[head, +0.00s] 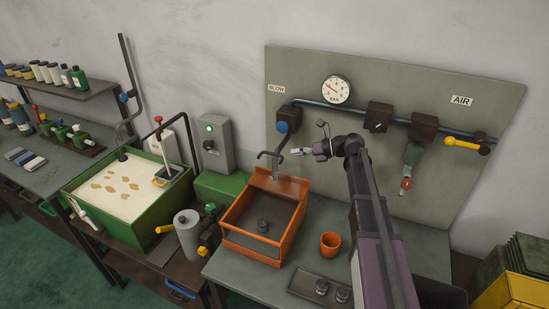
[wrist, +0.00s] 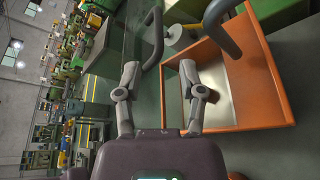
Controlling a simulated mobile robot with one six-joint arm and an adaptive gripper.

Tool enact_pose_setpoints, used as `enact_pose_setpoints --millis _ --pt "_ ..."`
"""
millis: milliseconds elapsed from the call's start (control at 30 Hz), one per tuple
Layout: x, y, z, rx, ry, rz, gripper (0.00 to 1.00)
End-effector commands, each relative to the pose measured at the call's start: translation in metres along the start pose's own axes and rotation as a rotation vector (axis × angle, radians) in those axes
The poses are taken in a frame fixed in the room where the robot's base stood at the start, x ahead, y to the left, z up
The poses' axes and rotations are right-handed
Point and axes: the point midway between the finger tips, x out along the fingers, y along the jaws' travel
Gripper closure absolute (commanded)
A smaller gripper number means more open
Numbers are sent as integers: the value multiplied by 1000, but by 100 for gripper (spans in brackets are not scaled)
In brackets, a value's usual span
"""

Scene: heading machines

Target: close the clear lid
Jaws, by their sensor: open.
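An orange box (head: 284,246) with sloped sides and a raised orange back stands on the grey bench, with a dark round part (head: 262,226) in it. I cannot make out a clear lid for certain, or tell its angle. My gripper (head: 300,152) is open and empty, above and behind the box's back edge, near a bent dark pipe (head: 270,156). In the wrist view my gripper (wrist: 158,72) has its two fingers apart with nothing between them. The orange box (wrist: 278,85) lies to their right there, with its pale inside showing.
An orange cup (head: 330,244) and a tray (head: 304,284) with dark round parts stand right of the box. A green tank (head: 105,224) of pale liquid is at left. A grey panel (head: 320,65) with pipes, valves and a gauge (head: 336,89) stands behind.

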Motion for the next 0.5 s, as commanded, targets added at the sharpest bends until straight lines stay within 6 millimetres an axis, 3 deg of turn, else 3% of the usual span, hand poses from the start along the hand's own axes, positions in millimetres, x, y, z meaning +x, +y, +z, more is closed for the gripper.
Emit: enact_pose_setpoints --millis 500 --pt "16 1 0 -2 4 3 49"
